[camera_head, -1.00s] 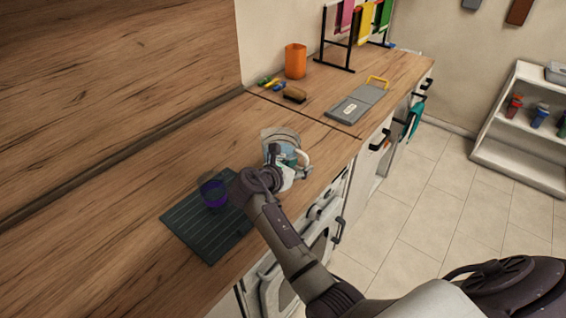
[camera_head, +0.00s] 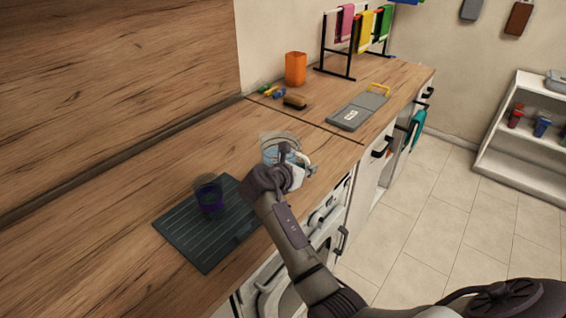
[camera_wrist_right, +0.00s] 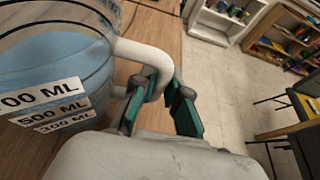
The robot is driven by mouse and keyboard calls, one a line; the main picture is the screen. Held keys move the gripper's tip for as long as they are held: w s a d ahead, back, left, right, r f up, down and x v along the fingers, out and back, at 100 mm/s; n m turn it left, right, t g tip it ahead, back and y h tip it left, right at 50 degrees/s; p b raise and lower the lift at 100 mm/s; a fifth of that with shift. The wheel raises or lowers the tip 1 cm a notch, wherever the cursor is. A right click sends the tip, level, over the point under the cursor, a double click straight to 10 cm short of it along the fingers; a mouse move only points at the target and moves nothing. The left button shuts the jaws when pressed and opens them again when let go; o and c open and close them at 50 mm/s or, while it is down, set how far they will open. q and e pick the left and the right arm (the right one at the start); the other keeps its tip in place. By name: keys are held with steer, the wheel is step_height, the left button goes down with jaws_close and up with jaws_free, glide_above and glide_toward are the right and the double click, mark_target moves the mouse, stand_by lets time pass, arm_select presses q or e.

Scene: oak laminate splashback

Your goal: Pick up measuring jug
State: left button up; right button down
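The measuring jug (camera_head: 279,139) is clear with a white handle and stands on the wooden counter, partly hidden behind my right gripper (camera_head: 292,161). In the right wrist view the jug (camera_wrist_right: 50,60) fills the left side, with bluish contents and white ML labels. Its white handle (camera_wrist_right: 157,60) curves down between the two teal-padded fingers of my right gripper (camera_wrist_right: 160,100). The fingers are apart, one on each side of the handle, with some gap visible on the right side. My left gripper is not in view.
A dark cup (camera_head: 208,194) stands on a dark ribbed mat (camera_head: 190,240) left of my right gripper. The counter between is clear.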

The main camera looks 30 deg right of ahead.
steer(key=shift+r, duration=0.2)
stand_by(0.6)
steer(key=shift+w+r, duration=0.1)
steer(key=shift+r, duration=1.1)
steer(key=shift+s+d+r, duration=0.15)
steer(key=shift+s+r, duration=0.05)
steer(key=shift+r, duration=0.65)
steer(key=s+d+r, duration=0.6)
steer(key=s, duration=0.3)
steer(key=shift+s+r, duration=0.3)
